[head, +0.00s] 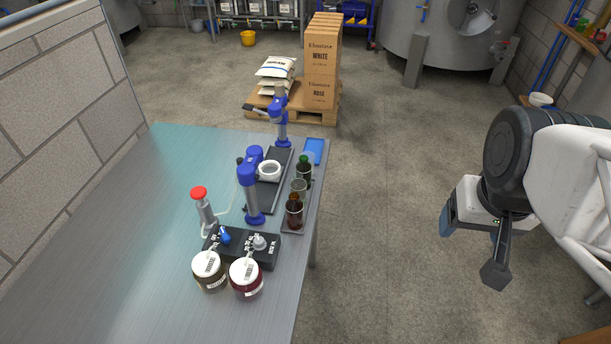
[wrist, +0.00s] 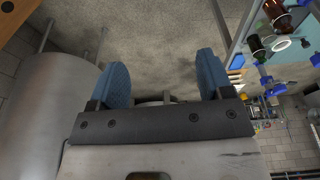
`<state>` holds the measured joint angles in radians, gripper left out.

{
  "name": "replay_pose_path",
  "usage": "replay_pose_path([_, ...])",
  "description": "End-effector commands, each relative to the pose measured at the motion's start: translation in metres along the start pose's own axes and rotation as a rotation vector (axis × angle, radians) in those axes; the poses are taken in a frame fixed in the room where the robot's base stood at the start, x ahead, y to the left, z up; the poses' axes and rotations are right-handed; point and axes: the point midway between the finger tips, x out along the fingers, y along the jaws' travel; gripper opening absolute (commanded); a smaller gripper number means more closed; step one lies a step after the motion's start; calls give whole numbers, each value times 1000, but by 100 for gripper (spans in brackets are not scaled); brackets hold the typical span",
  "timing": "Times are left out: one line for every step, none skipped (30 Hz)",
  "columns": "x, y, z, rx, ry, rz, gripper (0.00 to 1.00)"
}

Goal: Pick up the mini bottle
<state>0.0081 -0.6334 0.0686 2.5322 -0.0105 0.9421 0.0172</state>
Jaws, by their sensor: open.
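Small bottles stand in a row near the right edge of the table in the head view: an amber bottle (head: 294,212) in front, a clear glass piece (head: 299,188) behind it, and a dark bottle with a green cap (head: 304,172) farther back. I cannot tell for sure which is the mini bottle. The amber bottle seems to show at the top right of the wrist view (wrist: 275,12). My gripper (head: 470,228) hangs right of the table, well apart from the bottles. In the wrist view its blue fingers (wrist: 163,65) are spread and empty.
The metal table (head: 150,290) also holds two lidded jars (head: 246,279), a black block (head: 262,250), a blue-and-black bench device (head: 252,195) and a red-topped tool (head: 203,207). Open floor (head: 390,230) lies between table and gripper. A pallet with boxes (head: 322,65) stands behind.

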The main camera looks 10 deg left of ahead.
Motion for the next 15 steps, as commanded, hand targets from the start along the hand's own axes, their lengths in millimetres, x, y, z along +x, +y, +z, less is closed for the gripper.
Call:
replay_pose_path([0,0,0,0,0,0,77])
replay_pose_path([0,0,0,0,0,0,77])
replay_pose_path([0,0,0,0,0,0,77])
replay_pose_path([0,0,0,0,0,0,77])
replay_pose_path([0,0,0,0,0,0,77])
replay_pose_path([0,0,0,0,0,0,77])
replay_pose_path([0,0,0,0,0,0,77])
replay_pose_path([0,0,0,0,0,0,77])
replay_pose_path([0,0,0,-1,0,0,77])
replay_pose_path([0,-1,-1,-2,0,-1,77])
replay_pose_path([1,-1,-2,-4,-1,-1,77])
replay_pose_path([1,-2,-3,-7,-1,-2,77])
replay_pose_path([2,-3,-5,-11,-2,-3,77])
replay_pose_path([3,-5,-7,-15,-3,-4,77])
replay_pose_path([4,-7,-10,-22,-4,-5,77])
